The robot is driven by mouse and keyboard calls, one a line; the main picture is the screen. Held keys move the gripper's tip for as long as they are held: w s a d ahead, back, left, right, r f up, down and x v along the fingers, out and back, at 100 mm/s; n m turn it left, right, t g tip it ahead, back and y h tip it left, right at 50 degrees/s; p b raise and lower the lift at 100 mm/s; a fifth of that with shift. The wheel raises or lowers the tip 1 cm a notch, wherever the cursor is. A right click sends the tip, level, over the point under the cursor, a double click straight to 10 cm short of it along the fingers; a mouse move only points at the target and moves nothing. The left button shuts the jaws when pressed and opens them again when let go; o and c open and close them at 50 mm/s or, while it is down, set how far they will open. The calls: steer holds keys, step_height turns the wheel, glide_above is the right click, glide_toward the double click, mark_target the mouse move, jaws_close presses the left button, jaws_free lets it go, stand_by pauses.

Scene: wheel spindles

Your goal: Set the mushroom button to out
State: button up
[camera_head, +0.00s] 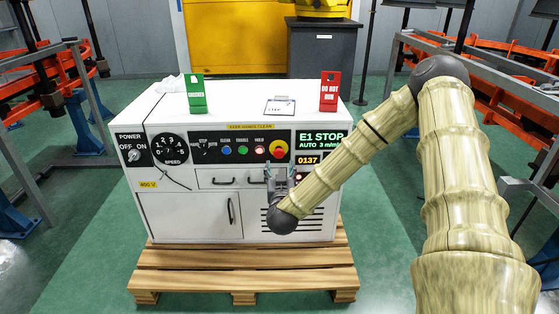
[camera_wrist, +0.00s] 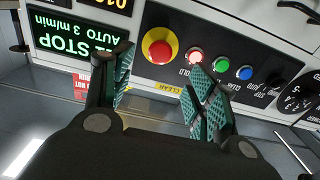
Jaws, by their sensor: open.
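The mushroom button (camera_head: 279,149) is a red round knob on a yellow disc, on the black panel across the front of the white cabinet. In the wrist view the same button (camera_wrist: 159,47) shows whole, beyond the space between my fingertips. I cannot tell from its height whether it is in or out. My gripper (camera_head: 280,168) is just below and in front of the button in the head view. Its teal-padded fingers are apart and empty in the wrist view (camera_wrist: 158,80). No contact with the button shows.
Lit red (camera_head: 260,150), green (camera_head: 243,150) and blue (camera_head: 227,150) buttons sit left of it. A display (camera_head: 321,139) at the right reads "E1 STOP". A green sign (camera_head: 196,95), a red sign (camera_head: 329,92) and a clipboard (camera_head: 280,107) are on the cabinet top. A drawer handle (camera_head: 224,182) juts out below.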

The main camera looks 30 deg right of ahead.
mark_target(279, 155)
steer(key=b+x, duration=0.2)
steer(key=x, duration=0.8)
steer(key=shift+w+d, duration=0.15)
steer(key=shift+w, duration=0.15)
jaws_close()
